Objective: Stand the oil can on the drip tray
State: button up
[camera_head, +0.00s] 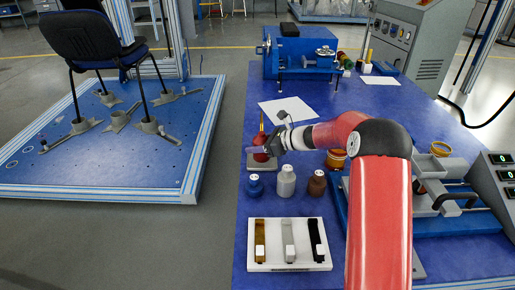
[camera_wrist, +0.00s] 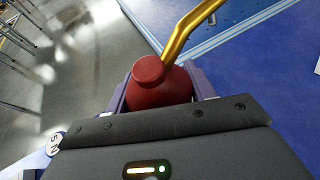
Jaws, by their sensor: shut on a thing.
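The oil can (camera_head: 261,142) is red with a thin golden spout. My gripper (camera_head: 259,150) is shut on its body. In the wrist view the can (camera_wrist: 158,87) sits between the two fingers, with its spout (camera_wrist: 190,28) rising to the upper right. A small grey square plate, which looks like the drip tray (camera_head: 261,167), lies at the left edge of the blue table. The can appears over or on this plate in the head view. My gripper partly hides the can, and I cannot tell whether its base touches the plate.
Blue, grey and brown bottles (camera_head: 286,181) stand just in front of the plate. A white tray (camera_head: 258,268) with several strips lies nearer. White paper (camera_head: 290,108) lies behind. A blue machine (camera_head: 300,50) stands at the back. A chair (camera_head: 92,42) stands on a platform left.

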jog(key=shift+f, duration=0.7)
jog(key=o, duration=1.3)
jog(key=shift+f, duration=0.15)
